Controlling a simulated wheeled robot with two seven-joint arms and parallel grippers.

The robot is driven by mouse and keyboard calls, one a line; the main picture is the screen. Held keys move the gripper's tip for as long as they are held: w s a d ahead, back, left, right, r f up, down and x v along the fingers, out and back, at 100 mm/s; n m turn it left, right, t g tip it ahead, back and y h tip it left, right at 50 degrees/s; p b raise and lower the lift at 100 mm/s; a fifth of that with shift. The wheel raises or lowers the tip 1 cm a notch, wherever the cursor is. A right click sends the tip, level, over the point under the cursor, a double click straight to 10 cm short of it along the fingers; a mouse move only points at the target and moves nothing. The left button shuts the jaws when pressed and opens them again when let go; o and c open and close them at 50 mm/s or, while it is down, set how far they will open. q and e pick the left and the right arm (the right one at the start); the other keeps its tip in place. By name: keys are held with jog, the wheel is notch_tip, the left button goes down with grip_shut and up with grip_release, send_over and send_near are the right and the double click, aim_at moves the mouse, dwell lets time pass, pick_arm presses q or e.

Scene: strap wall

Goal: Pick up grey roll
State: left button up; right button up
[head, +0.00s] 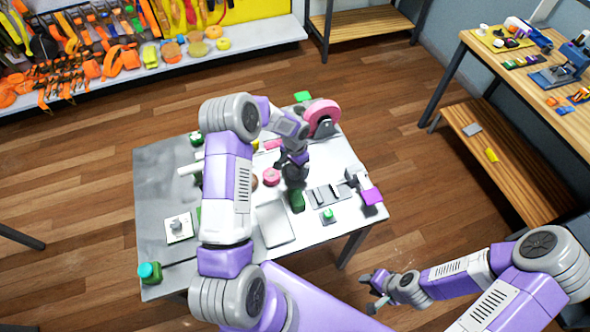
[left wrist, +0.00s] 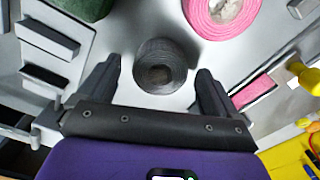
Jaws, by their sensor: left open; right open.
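The grey roll (left wrist: 160,68) is a dark round coil with a hole in its middle. In the left wrist view it sits on the pale table between the fingertips of my left gripper (left wrist: 158,82), which is open with a gap on both sides of the roll. In the head view my left gripper (head: 294,174) points down over the table, and I cannot tell the roll from the dark fingers there. My right gripper (head: 374,291) is open and empty, off the table's front right side.
A pink roll (head: 271,177) stands close beside the left gripper, and a green roll (head: 297,201) is just in front. A big pink reel (head: 321,117) stands at the back of the table (head: 160,237). A slotted grey block (head: 328,194) lies to the right.

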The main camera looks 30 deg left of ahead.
pick_arm(q)
jog(key=shift+w+f, duration=0.1)
jog(key=shift+f, duration=0.8)
jog(key=shift+c, duration=0.4)
jog(key=c, duration=1.1)
jog(key=shift+o, duration=0.2)
jog(key=shift+r, duration=0.1)
